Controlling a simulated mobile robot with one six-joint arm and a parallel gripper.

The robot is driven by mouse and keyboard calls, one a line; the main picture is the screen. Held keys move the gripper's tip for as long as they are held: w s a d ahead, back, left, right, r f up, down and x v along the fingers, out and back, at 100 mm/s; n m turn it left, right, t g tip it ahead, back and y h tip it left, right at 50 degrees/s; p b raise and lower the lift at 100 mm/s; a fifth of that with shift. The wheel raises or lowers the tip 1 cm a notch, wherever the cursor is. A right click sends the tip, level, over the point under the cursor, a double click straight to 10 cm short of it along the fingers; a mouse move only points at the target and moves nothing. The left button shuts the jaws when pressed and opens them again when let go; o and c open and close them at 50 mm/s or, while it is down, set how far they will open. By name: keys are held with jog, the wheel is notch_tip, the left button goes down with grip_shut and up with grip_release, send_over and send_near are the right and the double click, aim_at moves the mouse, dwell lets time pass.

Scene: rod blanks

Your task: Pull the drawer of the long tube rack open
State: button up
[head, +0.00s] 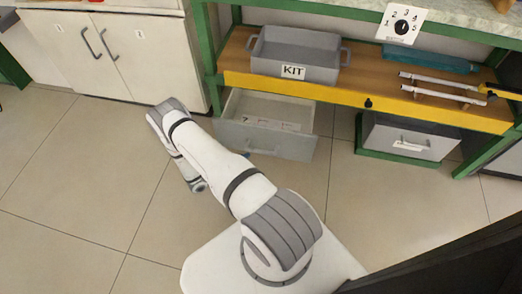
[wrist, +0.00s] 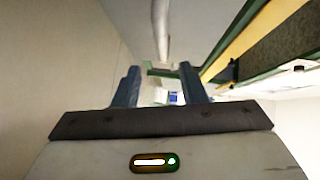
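A grey drawer (head: 264,138) under the left part of the bench stands pulled out, its front panel with a handle facing the floor area. Some flat pieces lie inside it. A second grey drawer unit (head: 408,139) on a green base, at the right under the bench, looks shut, with a handle and a white label. I cannot read which of them is the long tube rack. My gripper (wrist: 159,66) is open in the wrist view, its two fingers apart with nothing seen held between them. In the head view the arm's end hangs left of the open drawer, apart from it.
The bench shelf holds a grey KIT tray (head: 296,54), white rods (head: 440,90) on supports and a teal case (head: 432,62). A yellow edge strip (head: 330,93) runs along it. White cabinets (head: 105,55) stand at the left. The tiled floor (head: 95,190) is clear.

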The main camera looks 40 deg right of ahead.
jog(key=d+f+b, duration=0.1)
jog(key=d, duration=0.6)
jog(key=shift+s+b, duration=0.35)
jog(key=shift+s, duration=0.1)
jog(key=shift+d, duration=0.1)
jog(key=shift+c, duration=0.6)
jog(key=c, duration=0.6)
jog(key=shift+f, duration=0.1)
grip_shut()
